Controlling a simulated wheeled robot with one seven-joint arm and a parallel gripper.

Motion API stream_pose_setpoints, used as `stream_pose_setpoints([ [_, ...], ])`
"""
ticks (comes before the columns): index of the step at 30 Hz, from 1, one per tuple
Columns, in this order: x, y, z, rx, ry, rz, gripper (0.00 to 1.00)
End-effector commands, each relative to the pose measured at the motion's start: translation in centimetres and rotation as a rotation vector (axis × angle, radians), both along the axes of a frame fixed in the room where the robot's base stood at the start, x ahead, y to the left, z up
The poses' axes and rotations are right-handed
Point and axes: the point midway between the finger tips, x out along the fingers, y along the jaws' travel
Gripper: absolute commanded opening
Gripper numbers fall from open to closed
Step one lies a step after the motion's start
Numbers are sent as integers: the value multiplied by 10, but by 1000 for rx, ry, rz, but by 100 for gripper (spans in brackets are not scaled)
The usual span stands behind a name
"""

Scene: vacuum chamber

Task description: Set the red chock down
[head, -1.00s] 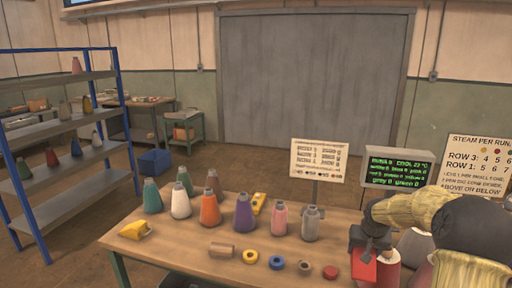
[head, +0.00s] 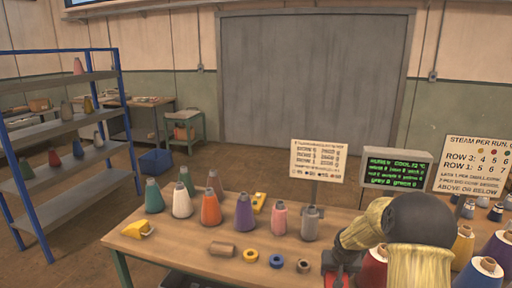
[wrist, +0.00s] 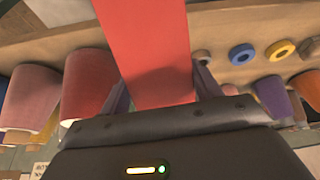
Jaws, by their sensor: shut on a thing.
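The red chock (wrist: 150,50) is a flat-faced red block. It stands between the two fingers of my gripper (wrist: 163,88) in the wrist view, and the gripper is shut on it. In the head view my gripper (head: 341,262) is over the front of the wooden table (head: 180,248), right of the small rings. Only a little of the red chock (head: 337,281) shows there, at the bottom edge. Its underside is hidden, so I cannot tell whether it touches the table.
Several coloured cones stand along the table, including a grey one (head: 312,224) and a red one (head: 374,268) near my arm. A blue ring (head: 277,261), a yellow ring (head: 250,255) and a tan roll (head: 222,249) lie left of the gripper. Signs stand behind.

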Motion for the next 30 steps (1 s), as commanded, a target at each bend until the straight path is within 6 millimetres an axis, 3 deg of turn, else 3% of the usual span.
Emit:
stream_pose_setpoints([
  [8,-27,49,-51,-2,5,70,23],
  [15,-65,92,-90,-2,4,145,23],
  [20,-79,102,-99,-1,-1,170,23],
  [30,-80,103,-102,1,-2,171,23],
])
